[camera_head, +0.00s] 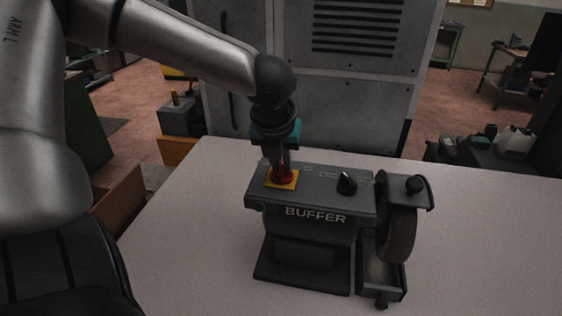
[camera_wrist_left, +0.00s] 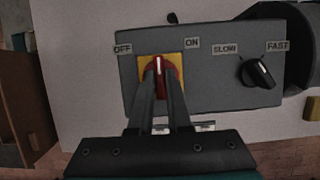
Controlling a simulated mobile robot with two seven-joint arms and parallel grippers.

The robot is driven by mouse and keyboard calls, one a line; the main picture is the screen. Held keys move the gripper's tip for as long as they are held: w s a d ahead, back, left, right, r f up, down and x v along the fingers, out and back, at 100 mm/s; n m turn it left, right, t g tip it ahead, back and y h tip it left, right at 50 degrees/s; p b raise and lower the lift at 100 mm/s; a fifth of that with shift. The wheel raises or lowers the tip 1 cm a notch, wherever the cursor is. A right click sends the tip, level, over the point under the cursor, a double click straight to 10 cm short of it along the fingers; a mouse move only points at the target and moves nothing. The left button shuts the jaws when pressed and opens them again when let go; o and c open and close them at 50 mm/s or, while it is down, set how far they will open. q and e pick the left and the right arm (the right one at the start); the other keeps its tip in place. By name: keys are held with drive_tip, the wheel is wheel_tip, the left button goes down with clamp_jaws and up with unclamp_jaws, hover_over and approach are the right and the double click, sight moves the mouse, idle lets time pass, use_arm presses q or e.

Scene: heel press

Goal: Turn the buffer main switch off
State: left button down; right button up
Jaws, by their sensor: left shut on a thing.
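The buffer (camera_head: 316,215) stands on the table, a dark grey machine with its name on the front. Its main switch (camera_head: 283,175) is a red knob on a yellow plate, on the left of the top panel. In the left wrist view the red knob (camera_wrist_left: 159,66) stands between the OFF label (camera_wrist_left: 123,49) on the left and the ON label (camera_wrist_left: 192,43) on the right, its white mark pointing roughly straight up. My left gripper (camera_wrist_left: 159,80) is shut on the red knob from above and hides part of it. My right gripper is not in view.
A black speed knob (camera_head: 347,183) sits right of the switch, between the SLOW (camera_wrist_left: 226,48) and FAST (camera_wrist_left: 277,45) labels. The buffing wheel (camera_head: 399,232) is at the machine's right end. The table (camera_head: 190,250) is clear around the machine. A grey cabinet (camera_head: 360,95) stands behind.

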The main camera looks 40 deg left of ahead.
use_arm(q)
drive_tip(key=shift+n, duration=0.4)
drive_tip(key=n, duration=0.2)
drive_tip(key=n+g+y+p, duration=0.1)
drive_tip(key=n, duration=0.1)
drive_tip(key=shift+w+d+r+y+p, duration=0.1)
drive_tip(key=shift+y+p, duration=0.2)
drive_tip(key=shift+n+g+y+p, duration=0.4)
drive_tip(key=shift+n+g, duration=0.3)
drive_tip(key=shift+n, duration=1.3)
drive_tip(key=c, duration=0.9)
unclamp_jaws()
drive_tip(key=shift+o, duration=0.2)
drive_tip(key=v, duration=1.5)
drive_tip(key=shift+w+r, duration=0.15)
drive_tip(key=shift+w, duration=0.05)
